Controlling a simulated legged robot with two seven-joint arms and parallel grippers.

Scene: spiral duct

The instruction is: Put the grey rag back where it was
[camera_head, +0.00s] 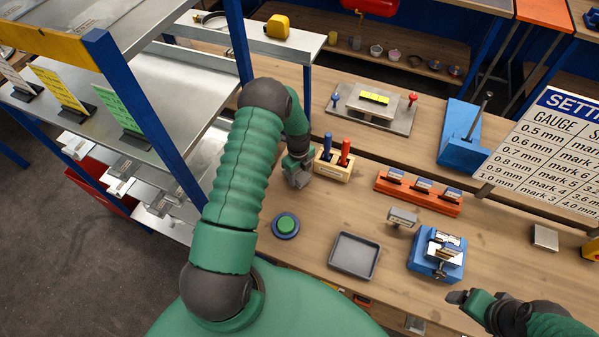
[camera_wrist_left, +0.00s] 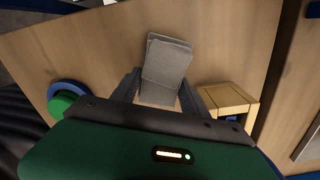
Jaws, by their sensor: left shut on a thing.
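The folded grey rag (camera_wrist_left: 168,58) is pinched between the two dark fingers of my left gripper (camera_wrist_left: 158,92) in the left wrist view. Its free end sticks out beyond the fingertips over the wooden table. In the head view my left gripper (camera_head: 298,172) is just left of a wooden block with a blue and a red handle; the rag is hard to tell from the fingers there. Whether the rag touches the table is unclear. My right gripper (camera_head: 463,298) is at the lower right, apart from the rag; its finger opening is unclear.
The wooden block (camera_head: 331,168) stands close beside the left gripper. A green button (camera_head: 286,225), a grey tray (camera_head: 354,256), a blue fixture (camera_head: 437,254) and an orange rack (camera_head: 420,193) are on the table. A blue-posted shelf (camera_head: 150,115) borders the left. Bare wood lies above the tray.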

